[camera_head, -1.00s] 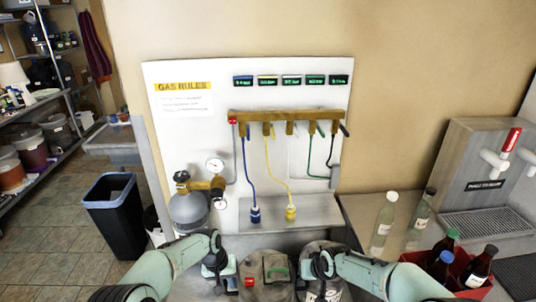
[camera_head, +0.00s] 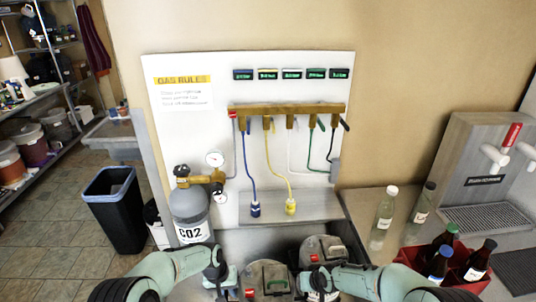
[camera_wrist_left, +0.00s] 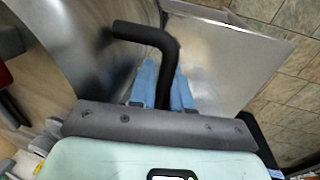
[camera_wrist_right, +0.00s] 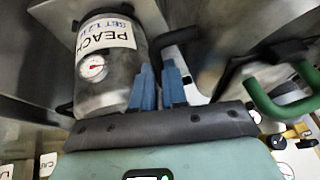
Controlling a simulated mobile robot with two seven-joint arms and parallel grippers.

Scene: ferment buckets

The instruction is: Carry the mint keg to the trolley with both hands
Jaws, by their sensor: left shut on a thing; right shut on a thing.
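The keg with the green handle (camera_head: 268,280), which I take as the mint keg, is at the bottom centre of the head view between my grippers; its name is not readable. My left gripper (camera_head: 222,277) is shut on its black side handle, seen in the left wrist view (camera_wrist_left: 150,40). My right gripper (camera_head: 308,284) is shut on the other black side handle, seen in the right wrist view (camera_wrist_right: 180,36). The green handle shows at right there (camera_wrist_right: 280,105). The keg's lower body is hidden. I cannot make out the trolley.
A PEACH keg (camera_wrist_right: 105,65) with a gauge stands close by; a grey keg (camera_head: 322,248) shows behind the right gripper. A CO2 cylinder (camera_head: 192,212) stands at left. A red bottle crate (camera_head: 470,279) and glass bottles are on the right counter. A black bin (camera_head: 114,212) stands on the left floor.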

